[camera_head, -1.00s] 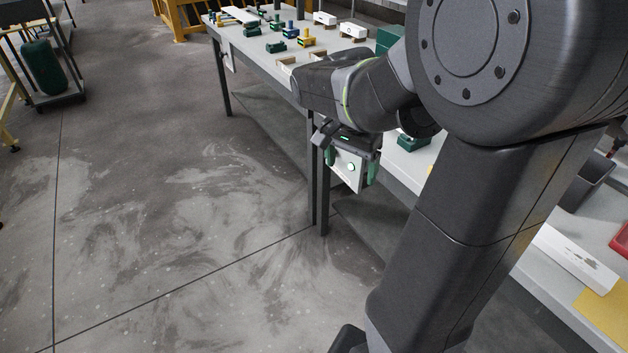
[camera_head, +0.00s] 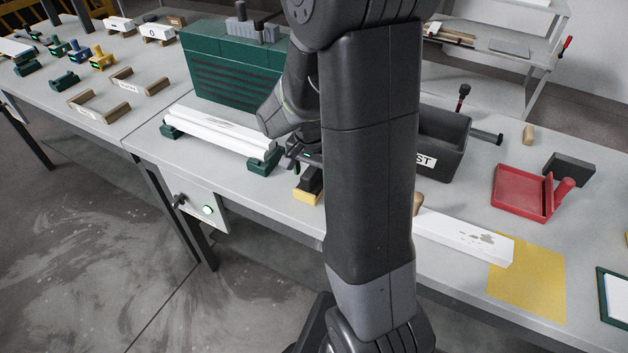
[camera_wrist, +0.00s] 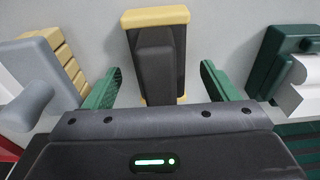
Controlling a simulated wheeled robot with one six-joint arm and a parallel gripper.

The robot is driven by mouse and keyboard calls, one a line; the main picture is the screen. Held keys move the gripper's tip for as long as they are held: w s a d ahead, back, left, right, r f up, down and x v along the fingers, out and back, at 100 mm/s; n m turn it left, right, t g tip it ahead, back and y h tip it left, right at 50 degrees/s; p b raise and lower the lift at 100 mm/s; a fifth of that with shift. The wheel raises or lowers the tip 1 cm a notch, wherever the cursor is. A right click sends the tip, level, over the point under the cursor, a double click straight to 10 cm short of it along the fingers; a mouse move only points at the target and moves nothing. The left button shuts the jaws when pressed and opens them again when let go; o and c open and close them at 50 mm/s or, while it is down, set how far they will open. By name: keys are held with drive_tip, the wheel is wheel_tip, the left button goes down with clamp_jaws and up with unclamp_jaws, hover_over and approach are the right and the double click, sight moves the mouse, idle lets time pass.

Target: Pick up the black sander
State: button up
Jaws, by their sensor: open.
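The black sander (camera_wrist: 155,62) has a black body and yellow ends in the wrist view. It sits on the grey table between my gripper's two green fingers, with clear gaps on both sides. In the head view the sander (camera_head: 309,186) shows its black top and yellow base near the table's front edge, partly hidden by my arm. My gripper (camera_wrist: 160,86) is open and empty, pointing at it. In the head view my gripper (camera_head: 297,158) is just above and left of the sander, mostly hidden by my arm.
A green louvred box (camera_head: 215,75) stands behind. To the right are a dark labelled bin (camera_head: 440,145), a white board (camera_head: 465,238), a yellow sheet (camera_head: 535,280) and a red dustpan (camera_head: 522,190).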

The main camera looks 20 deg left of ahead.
drive_tip(key=shift+f, duration=0.3)
drive_tip(key=shift+c, duration=0.4)
drive_tip(key=c, duration=1.1)
drive_tip(key=shift+r, duration=0.1)
wheel_tip(320, 180, up, 10)
drive_tip(key=shift+f, duration=0.1)
